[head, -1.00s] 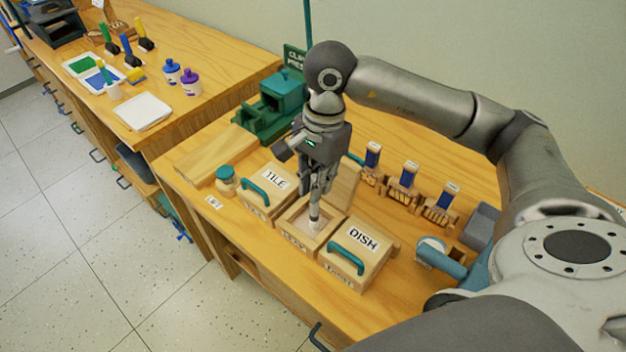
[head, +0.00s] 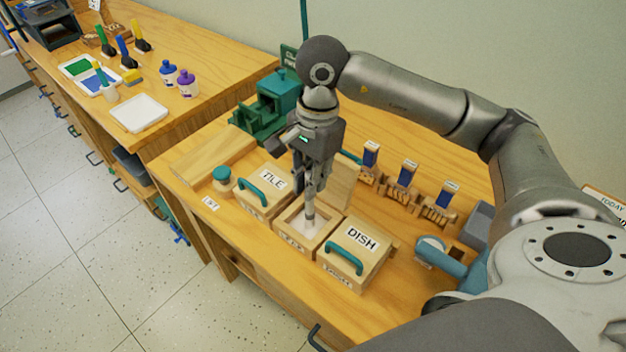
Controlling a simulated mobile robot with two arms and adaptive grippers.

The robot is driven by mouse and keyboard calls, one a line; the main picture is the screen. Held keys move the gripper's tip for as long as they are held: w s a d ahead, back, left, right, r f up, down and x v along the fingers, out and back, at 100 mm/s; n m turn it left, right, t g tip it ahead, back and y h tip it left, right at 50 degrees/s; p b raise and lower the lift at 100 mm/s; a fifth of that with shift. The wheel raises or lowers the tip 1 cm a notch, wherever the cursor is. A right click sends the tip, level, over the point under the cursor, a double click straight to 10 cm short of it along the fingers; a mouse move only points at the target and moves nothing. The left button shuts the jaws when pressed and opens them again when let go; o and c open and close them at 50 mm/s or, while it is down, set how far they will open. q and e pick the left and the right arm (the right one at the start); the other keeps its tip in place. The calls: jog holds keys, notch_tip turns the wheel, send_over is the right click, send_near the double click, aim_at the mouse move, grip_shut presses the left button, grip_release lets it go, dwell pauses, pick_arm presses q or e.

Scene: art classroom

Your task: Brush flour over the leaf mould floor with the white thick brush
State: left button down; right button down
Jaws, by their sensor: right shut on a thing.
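The leaf mould (head: 284,236) appears to be the open wooden box between the lidded boxes marked TILE and DISH. Its floor (head: 297,224) looks pale and whitish; how much of that is flour cannot be told. My right gripper (head: 310,190) points down over this box and is shut on a slim, pale grey-white brush (head: 309,212). The brush is nearly upright, and its lower end is inside the box at the floor. Whether it touches the floor is too small to tell. The fingers hide most of its upper part. My left gripper is not in view.
The TILE box (head: 253,203) and DISH box (head: 343,272) stand close on either side. An upright wooden lid (head: 343,182) is behind.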

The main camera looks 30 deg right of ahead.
jog(key=shift+w+a, duration=0.15)
jog(key=shift+w, duration=0.4)
jog(key=shift+w+a+b, duration=0.15)
jog(key=shift+w+b, duration=0.2)
jog(key=shift+s, duration=0.15)
